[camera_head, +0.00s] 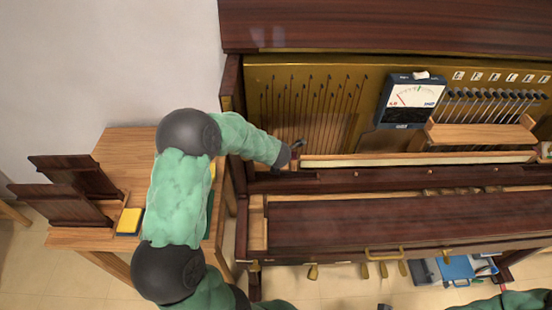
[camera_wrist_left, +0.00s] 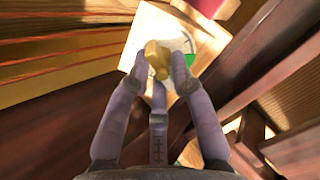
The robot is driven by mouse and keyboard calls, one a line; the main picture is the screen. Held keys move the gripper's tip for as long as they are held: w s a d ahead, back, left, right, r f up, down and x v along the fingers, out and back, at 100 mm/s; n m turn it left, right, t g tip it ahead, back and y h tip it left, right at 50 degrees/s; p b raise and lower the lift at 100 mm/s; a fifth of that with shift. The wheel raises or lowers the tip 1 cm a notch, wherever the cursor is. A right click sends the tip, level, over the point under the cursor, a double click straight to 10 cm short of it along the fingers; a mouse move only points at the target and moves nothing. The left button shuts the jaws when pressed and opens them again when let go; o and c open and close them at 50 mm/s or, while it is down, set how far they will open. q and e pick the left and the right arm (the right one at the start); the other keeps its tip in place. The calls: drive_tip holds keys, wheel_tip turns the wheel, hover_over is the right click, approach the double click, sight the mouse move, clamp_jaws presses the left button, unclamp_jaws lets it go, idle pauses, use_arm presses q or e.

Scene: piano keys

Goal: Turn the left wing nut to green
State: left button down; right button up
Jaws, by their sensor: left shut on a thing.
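The left wing nut (camera_wrist_left: 158,58) is gold-coloured and shows in the left wrist view in front of a white plate (camera_wrist_left: 152,24). A green patch (camera_wrist_left: 192,62) shows on the plate, to the right of the nut. My left gripper (camera_wrist_left: 158,66) is shut on the wing nut, with one finger on each side of it. In the head view my left gripper (camera_head: 297,147) is at the left end of the piano's inside, and the nut is hidden there. Of my right arm only a green part shows at the bottom right edge; its gripper is not visible.
The open piano has a dark wooden rail (camera_head: 400,178) below my gripper. A gauge (camera_head: 410,98) and a row of hammers (camera_head: 490,105) stand to the right. A wooden side table (camera_head: 85,238) with a yellow-topped block (camera_head: 129,221) is at the left.

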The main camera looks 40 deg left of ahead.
use_arm(q)
drive_tip(key=shift+s+d+f, duration=0.15)
drive_tip(key=shift+d+f, duration=0.25)
drive_tip(key=shift+f, duration=0.05)
drive_tip(key=n+b, duration=0.2)
drive_tip(key=shift+f+n, duration=0.1)
drive_tip(key=shift+n, duration=0.3)
drive_tip(key=c, duration=1.1)
unclamp_jaws()
drive_tip(key=shift+w+r, duration=0.2)
drive_tip(key=shift+r, duration=0.1)
drive_tip(key=shift+a+r, duration=0.2)
drive_tip(key=shift+a, duration=0.05)
drive_tip(key=shift+s+r, duration=0.1)
drive_tip(key=shift+r, duration=0.05)
drive_tip(key=shift+p+v, duration=3)
drive_tip(key=shift+v, duration=2.4)
